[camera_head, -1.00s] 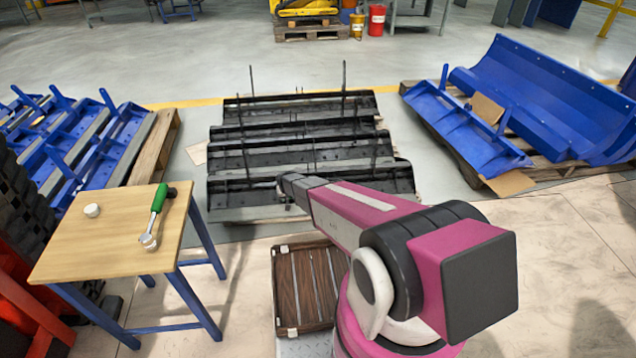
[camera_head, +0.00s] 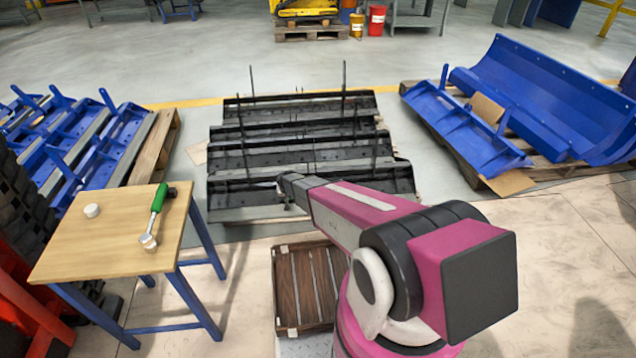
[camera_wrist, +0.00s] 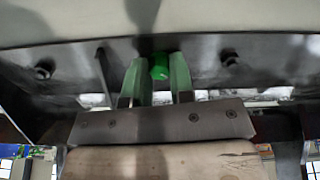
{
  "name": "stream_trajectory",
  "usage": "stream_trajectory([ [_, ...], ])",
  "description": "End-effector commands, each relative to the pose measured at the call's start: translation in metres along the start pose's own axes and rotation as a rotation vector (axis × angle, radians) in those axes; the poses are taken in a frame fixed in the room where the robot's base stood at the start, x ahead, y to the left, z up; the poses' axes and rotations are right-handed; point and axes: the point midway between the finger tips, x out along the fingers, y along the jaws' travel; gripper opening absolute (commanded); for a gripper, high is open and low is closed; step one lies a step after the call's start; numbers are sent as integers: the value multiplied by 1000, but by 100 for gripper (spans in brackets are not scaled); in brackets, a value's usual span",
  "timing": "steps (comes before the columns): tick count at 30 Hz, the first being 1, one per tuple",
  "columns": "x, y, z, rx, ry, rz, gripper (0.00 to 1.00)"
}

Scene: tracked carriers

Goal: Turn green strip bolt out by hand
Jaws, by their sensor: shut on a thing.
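The green strip bolt (camera_wrist: 159,66) shows in the wrist view, against a dark metal strip (camera_wrist: 215,58). My gripper (camera_wrist: 157,76) has its two green-tinted fingers on either side of the bolt head and is shut on it. In the head view my arm reaches to the nearest black carrier (camera_head: 360,178), where its own links hide the gripper and the bolt. Two dark bolts, one at the left (camera_wrist: 44,68) and one at the right (camera_wrist: 247,72), sit on the same strip.
A wooden-topped table (camera_head: 90,240) at the left holds a green-handled ratchet (camera_head: 156,212) and a white round piece (camera_head: 92,210). A brown slatted crate (camera_head: 288,272) stands below my arm. Blue metal parts (camera_head: 545,95) lie on pallets at the right. Thin rods stand up from the carriers.

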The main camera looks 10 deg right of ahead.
Motion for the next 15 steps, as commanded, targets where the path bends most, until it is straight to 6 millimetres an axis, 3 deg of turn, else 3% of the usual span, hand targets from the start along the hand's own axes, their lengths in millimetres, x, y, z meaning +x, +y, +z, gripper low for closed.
stream_trajectory([
  [15,0,0,0,-589,0,0,0],
])
